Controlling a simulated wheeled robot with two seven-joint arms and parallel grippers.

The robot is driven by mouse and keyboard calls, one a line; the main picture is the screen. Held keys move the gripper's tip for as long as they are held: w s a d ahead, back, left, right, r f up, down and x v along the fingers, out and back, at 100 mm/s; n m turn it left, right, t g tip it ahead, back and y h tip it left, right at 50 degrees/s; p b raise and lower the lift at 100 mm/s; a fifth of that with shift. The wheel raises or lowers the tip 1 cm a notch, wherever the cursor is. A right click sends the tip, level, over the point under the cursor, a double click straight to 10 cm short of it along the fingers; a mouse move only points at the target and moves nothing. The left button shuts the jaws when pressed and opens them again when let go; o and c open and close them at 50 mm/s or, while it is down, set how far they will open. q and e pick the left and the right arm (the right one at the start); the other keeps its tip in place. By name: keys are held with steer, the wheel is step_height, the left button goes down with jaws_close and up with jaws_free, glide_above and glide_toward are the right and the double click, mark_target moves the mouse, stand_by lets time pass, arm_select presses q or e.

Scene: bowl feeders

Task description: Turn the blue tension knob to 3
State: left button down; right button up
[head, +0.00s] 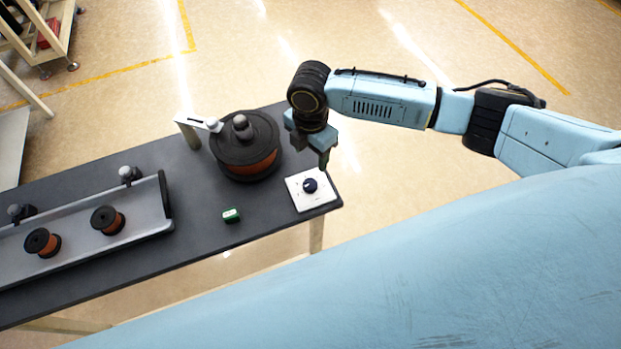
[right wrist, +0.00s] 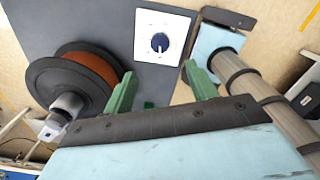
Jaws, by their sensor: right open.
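The blue tension knob (head: 310,185) is a dark blue round knob on a white square plate (head: 296,201) near the right end of the dark table. In the right wrist view the knob (right wrist: 160,42) shows a pale pointer line; the markings around it are too small to read. My right gripper (head: 323,163) is above the table's far edge, just beyond the plate. In the right wrist view its green fingers (right wrist: 161,92) are spread and empty, with the knob beyond them and apart from them. My left gripper is not in view.
A large black spool with copper wire (head: 250,163) stands left of the plate. A small green box (head: 231,214) lies on the table (head: 190,245) between. A grey tray (head: 90,235) with two small spools is at the left. The tabletop around the green box is clear.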

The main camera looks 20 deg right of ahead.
mark_target(310, 183)
step_height(310, 183, down, 13)
steer(key=shift+b, duration=0.65)
steer(key=c, duration=1)
steer(key=shift+m, duration=0.3)
